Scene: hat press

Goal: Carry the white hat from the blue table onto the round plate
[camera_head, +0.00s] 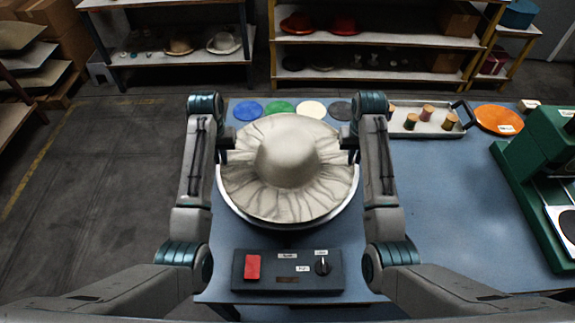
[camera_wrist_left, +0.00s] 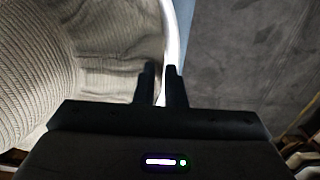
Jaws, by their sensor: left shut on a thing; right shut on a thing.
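The white hat (camera_head: 288,160), cream with a round crown and a wide wrinkled brim, is crown up over the round plate (camera_head: 236,210). The plate's white rim shows around the front of the brim; the rest is hidden. I cannot tell whether the brim touches the plate. My left gripper (camera_head: 225,157) is shut on the hat's brim at the left side. In the left wrist view, the hat (camera_wrist_left: 105,50) fills the left and its edge meets the fingers (camera_wrist_left: 162,85). My right gripper (camera_head: 351,157) is shut on the brim at the right side.
A control box (camera_head: 287,283) with a red button and knob stands at the front of the blue table (camera_head: 440,220). Coloured discs (camera_head: 280,107), a tray of spools (camera_head: 425,122) and an orange plate (camera_head: 498,120) lie behind. A green press (camera_head: 535,170) stands right. The table's middle right is clear.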

